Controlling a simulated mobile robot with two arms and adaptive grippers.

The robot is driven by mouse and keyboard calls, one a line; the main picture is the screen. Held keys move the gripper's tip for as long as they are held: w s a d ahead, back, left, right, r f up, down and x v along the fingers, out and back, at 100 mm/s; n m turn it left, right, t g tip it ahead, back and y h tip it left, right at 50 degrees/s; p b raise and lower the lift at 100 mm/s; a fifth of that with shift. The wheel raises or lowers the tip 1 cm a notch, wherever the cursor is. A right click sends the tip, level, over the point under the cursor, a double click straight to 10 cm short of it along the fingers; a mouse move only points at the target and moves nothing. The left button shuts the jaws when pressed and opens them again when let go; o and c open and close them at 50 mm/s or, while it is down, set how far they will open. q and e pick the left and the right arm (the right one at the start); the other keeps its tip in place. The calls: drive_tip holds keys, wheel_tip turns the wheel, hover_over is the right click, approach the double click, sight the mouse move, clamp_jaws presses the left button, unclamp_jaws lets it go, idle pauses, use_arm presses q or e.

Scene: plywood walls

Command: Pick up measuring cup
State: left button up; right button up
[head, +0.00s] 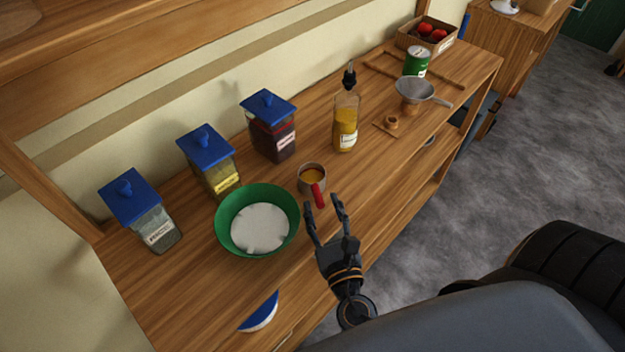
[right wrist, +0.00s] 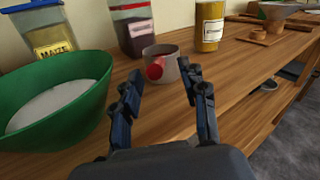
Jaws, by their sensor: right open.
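The measuring cup (head: 312,177) is a small metal cup with a red handle and yellow-orange contents in the head view. It stands upright on the wooden counter, right of the green bowl, its handle pointing toward my right gripper. In the right wrist view the cup (right wrist: 161,63) shows just beyond the fingertips, its red handle end facing the camera. My right gripper (head: 324,200) is open and empty, its fingers (right wrist: 161,73) spread on either side of the line to the handle. It appears not to touch the cup. My left gripper is not in view.
A green bowl (head: 223,232) of white contents stands left of the cup. Blue-lidded jars (head: 273,138) line the wall. An oil bottle (head: 345,125), a strainer (head: 415,91), a green can (head: 417,62) and a box of red produce (head: 425,42) stand farther right. The counter's front strip is mostly clear.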

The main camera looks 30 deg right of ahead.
sight(317, 191)
drive_tip(key=p+x, duration=0.1)
drive_tip(key=x, duration=0.3)
drive_tip(key=shift+w, duration=0.3)
drive_tip(key=shift+s, duration=0.1)
drive_tip(key=shift+c, duration=0.5)
clamp_jaws()
